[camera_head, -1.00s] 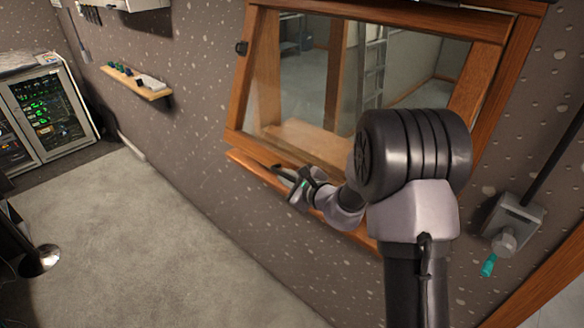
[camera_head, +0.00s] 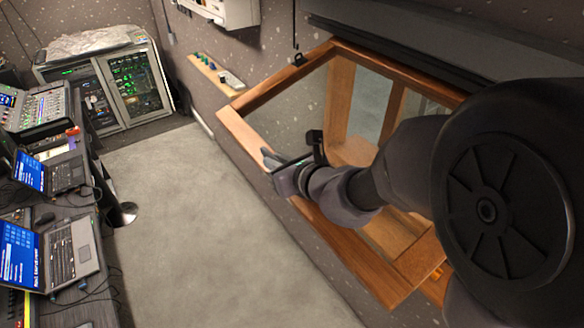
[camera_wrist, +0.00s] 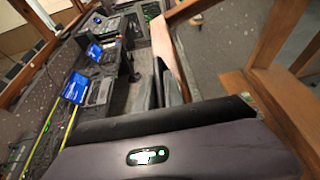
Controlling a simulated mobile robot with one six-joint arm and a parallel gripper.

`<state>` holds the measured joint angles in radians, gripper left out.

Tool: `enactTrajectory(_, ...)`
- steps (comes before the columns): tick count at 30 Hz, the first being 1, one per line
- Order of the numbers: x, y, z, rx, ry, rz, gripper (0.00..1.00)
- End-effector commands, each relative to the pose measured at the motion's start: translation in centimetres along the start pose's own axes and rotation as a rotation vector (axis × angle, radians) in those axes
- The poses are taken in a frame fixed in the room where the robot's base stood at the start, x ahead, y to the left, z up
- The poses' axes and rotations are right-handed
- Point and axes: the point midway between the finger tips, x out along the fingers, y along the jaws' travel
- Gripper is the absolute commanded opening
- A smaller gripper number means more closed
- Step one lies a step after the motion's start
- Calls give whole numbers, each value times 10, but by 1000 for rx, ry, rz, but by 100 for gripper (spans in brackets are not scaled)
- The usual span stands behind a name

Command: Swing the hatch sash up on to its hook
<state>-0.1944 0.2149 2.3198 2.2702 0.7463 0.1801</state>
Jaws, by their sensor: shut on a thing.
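The hatch sash (camera_head: 238,136), a glazed wooden frame, is swung partly up and out from the wall opening in the head view. My gripper (camera_head: 272,162) is shut on its lower, outer rail, left of the rail's middle. In the wrist view the rail (camera_wrist: 170,48) runs away from between my fingers (camera_wrist: 168,88). A thin dark rod (camera_head: 295,22), which may be the hook, hangs above the sash's upper left corner, close to a small black fitting (camera_head: 298,59). My arm covers the sash's right part.
A wall shelf (camera_head: 215,75) with small items is left of the sash. A white wall box (camera_head: 225,10) hangs above it. A desk with laptops (camera_head: 75,250) and a rack (camera_head: 135,85) stand at the left. Carpet (camera_head: 190,220) between is clear.

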Motion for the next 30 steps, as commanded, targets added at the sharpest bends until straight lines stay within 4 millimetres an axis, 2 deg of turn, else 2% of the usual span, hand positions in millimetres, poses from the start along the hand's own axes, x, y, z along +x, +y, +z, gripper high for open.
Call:
enactTrajectory(1,-9,4,24,-3,-6,1,0)
enactTrajectory(3,-17,6,42,-4,-6,0,0)
enactTrajectory(6,-26,9,64,-2,-7,-1,0)
enactTrajectory(12,-39,9,94,0,-7,-4,0)
enactTrajectory(18,-44,8,106,2,-6,-5,0)
enactTrajectory(30,-44,9,107,3,-6,-3,0)
